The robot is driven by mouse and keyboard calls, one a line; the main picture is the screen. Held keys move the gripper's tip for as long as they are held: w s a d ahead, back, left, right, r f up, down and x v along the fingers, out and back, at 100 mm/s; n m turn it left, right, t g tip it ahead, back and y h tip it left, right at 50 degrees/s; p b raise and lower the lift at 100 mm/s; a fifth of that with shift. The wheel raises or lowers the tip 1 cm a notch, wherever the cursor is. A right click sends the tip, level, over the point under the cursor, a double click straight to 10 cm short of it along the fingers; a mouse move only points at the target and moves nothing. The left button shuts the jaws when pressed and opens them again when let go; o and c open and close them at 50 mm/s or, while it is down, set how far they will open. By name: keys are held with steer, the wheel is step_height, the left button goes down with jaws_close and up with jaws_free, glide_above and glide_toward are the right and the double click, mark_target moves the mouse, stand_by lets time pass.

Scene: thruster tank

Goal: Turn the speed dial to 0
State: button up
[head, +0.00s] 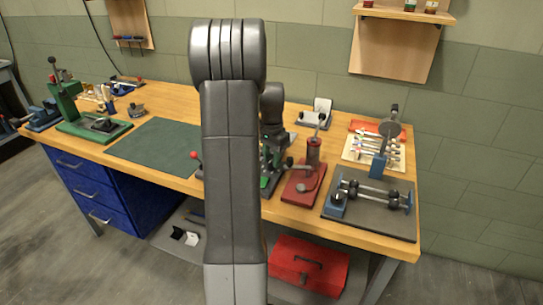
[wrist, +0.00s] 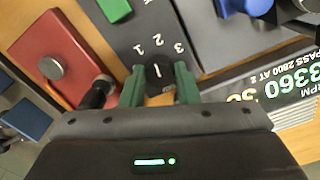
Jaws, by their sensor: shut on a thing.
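The speed dial (wrist: 158,76) is a black knob with a white pointer line, set in a dark grey panel (wrist: 195,20). It sits between the two green fingers of my gripper (wrist: 159,86) in the wrist view, and the gripper is shut on it. The numerals 1, 2 and 3 show on the panel beyond the knob. The white line runs roughly towards the 2. I see no 0; the fingers cover part of the panel beside the knob. In the head view my arm hides the dial.
A red base (wrist: 62,55) with a metal knob lies left of the gripper. A green button (wrist: 115,9) is on the panel. A printed RPM card (wrist: 265,88) and blue part (wrist: 245,6) lie right. The workbench (head: 180,90) has a clear green mat (head: 158,145).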

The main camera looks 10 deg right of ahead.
steer(key=n+p, duration=0.1)
steer(key=n, duration=0.3)
steer(key=shift+n, duration=0.3)
steer(key=n, duration=0.3)
steer(key=shift+n, duration=0.3)
steer(key=n+p, duration=0.1)
steer(key=n, duration=0.7)
steer(key=shift+n, duration=0.3)
steer(key=o, duration=1)
steer(key=shift+c, duration=0.2)
step_height(320, 180, up, 14)
